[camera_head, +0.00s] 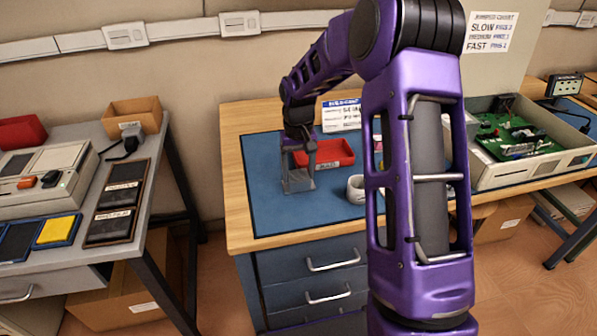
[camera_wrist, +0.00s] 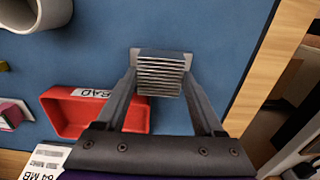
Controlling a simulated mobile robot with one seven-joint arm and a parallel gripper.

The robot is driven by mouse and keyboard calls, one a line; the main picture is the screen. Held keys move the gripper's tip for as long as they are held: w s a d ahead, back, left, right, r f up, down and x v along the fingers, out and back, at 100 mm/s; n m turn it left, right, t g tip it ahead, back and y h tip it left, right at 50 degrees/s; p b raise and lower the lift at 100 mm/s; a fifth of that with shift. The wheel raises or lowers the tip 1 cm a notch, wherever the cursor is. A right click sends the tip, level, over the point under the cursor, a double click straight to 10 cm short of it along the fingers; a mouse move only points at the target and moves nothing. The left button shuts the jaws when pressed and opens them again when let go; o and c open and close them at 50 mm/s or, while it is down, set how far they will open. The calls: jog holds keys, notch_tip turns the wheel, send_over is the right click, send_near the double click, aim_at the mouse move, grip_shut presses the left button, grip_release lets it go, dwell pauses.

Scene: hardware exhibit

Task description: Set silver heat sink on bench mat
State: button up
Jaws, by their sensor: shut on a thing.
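The silver heat sink (camera_wrist: 160,74) is a small finned block between my gripper's fingertips (camera_wrist: 160,84) in the wrist view. My gripper is shut on it. In the head view my gripper (camera_head: 298,176) points down over the left part of the blue bench mat (camera_head: 262,206), with the heat sink low between the fingers. The mat also shows in the wrist view (camera_wrist: 235,40). The heat sink is at or just above the mat; I cannot tell whether it touches. Its underside is hidden.
A red tray (camera_head: 325,153) labelled BAD in the wrist view (camera_wrist: 62,122) lies beside my gripper. A white mug (camera_head: 356,188) stands to the right. An open case with a green board (camera_head: 515,140) is farther right. The mat's front left is clear.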

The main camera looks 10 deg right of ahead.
aim_at(298, 175)
jog(key=shift+f, duration=0.15)
jog(key=o, duration=1)
notch_tip(298, 175, up, 12)
jog(key=shift+r+p, duration=0.2)
jog(key=shift+p, duration=0.85)
